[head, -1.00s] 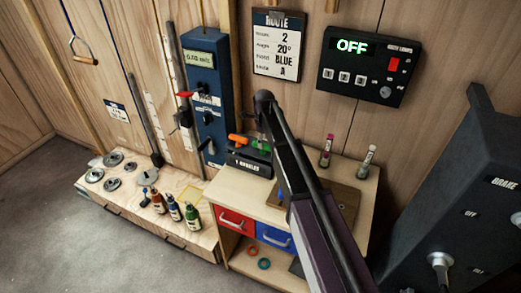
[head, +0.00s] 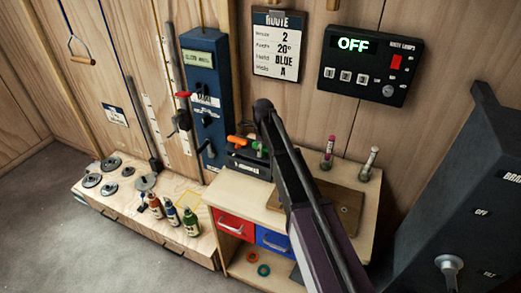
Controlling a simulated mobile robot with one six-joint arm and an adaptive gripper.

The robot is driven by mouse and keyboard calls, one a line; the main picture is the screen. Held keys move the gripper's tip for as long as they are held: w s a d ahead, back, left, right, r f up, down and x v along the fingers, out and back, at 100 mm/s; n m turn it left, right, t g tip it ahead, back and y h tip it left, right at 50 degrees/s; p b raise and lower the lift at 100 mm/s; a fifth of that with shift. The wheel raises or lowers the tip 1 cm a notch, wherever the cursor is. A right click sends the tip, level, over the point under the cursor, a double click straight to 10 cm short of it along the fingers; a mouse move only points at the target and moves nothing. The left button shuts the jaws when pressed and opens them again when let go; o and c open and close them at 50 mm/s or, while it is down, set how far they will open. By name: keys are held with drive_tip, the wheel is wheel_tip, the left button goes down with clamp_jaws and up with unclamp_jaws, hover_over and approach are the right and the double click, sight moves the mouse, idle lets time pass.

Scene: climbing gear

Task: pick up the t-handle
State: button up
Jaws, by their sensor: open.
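An orange handle (head: 237,141) lies across the top of a small dark rack (head: 246,164) on the bench by the wall. It looks like the t-handle, but it is small and I cannot make out its full shape. A green piece (head: 256,146) shows just right of it, partly behind my arm. My arm rises from the lower right to a dark joint near the rack in the picture. My gripper is not visible in the head view.
A wooden bench (head: 331,257) has red (head: 236,226) and blue (head: 274,241) drawers. Two small bottles stand at its back right. A low shelf at left holds discs and bottles. A dark cabinet (head: 453,200) stands at right.

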clamp_jaws()
drive_tip(key=shift+r, duration=0.2)
idle(0.4)
wheel_tip(320, 180, up, 18)
drive_tip(key=p, duration=1.8)
drive_tip(key=shift+f, duration=0.2)
